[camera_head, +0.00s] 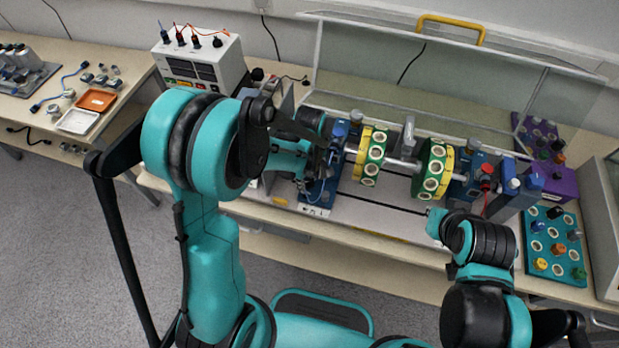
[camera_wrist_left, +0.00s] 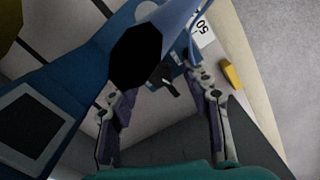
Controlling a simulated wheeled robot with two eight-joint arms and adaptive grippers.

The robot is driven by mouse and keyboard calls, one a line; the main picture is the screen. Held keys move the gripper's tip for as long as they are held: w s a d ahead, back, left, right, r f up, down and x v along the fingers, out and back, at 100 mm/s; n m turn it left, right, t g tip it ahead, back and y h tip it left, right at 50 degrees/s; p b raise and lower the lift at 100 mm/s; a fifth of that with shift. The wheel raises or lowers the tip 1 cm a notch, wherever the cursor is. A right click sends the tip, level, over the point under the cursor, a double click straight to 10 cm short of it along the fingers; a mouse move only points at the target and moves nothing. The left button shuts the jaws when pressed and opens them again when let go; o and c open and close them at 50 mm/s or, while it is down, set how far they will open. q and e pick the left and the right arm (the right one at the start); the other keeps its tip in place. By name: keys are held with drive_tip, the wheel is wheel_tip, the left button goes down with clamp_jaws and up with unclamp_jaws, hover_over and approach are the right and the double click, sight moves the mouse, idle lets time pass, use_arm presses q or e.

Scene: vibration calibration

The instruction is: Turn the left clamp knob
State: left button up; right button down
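My left gripper (camera_head: 312,186) is at the left blue bearing stand (camera_head: 335,165) of the shaft rig, partly hidden by my own left arm. In the left wrist view the left gripper (camera_wrist_left: 162,80) is open, its two fingers apart on either side of a small black knob (camera_wrist_left: 166,77) on the blue stand. I cannot tell whether either finger touches it. A blue cylinder with a black eight-sided end (camera_wrist_left: 135,57) is close to the camera, above the left finger. In the head view the knob is hidden. My right arm is at the right, and its gripper is not visible.
Two green-and-yellow discs (camera_head: 371,158) (camera_head: 433,170) sit on the shaft. A clear guard with a yellow handle (camera_head: 452,27) stands behind. A white instrument (camera_head: 199,62) is at the left, and a teal knob tray (camera_head: 556,247) at the right. A yellow piece (camera_wrist_left: 231,74) lies beside the right finger.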

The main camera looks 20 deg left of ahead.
sight(309, 181)
use_arm(q)
wheel_tip(309, 181, up, 12)
idle(0.6)
